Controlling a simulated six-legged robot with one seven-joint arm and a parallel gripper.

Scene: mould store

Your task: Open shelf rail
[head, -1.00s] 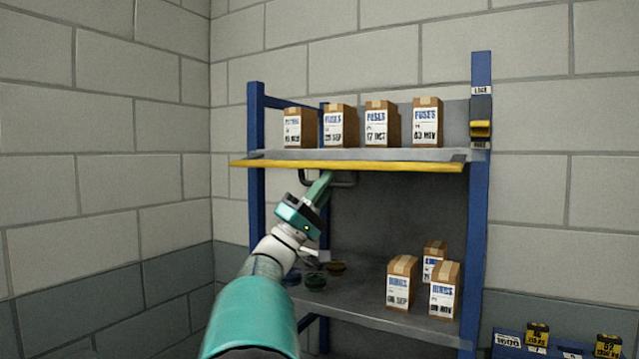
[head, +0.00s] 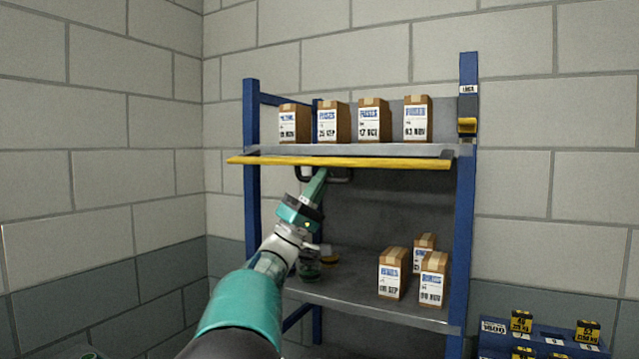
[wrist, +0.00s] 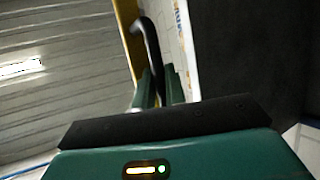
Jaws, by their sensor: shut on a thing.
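The yellow shelf rail (head: 390,163) runs along the front edge of the upper shelf (head: 400,150) of a blue-framed rack. A dark looped handle (head: 345,178) hangs under the rail, left of its middle. My gripper (head: 322,174) reaches up from below and is shut on this handle. In the wrist view, the black curved handle (wrist: 152,48) passes between my green fingers (wrist: 158,90), with the yellow rail (wrist: 128,30) beside it. A yellow latch tab (head: 467,126) sits on the right post below a LOCK label. The fingertips are partly hidden in the head view.
Several fuse cartons (head: 372,120) stand on the upper shelf. Below, cartons (head: 392,273) stand on the right of the lower shelf (head: 350,295), and small round items (head: 310,271) sit behind my arm. A blue bin unit (head: 540,335) is at the lower right.

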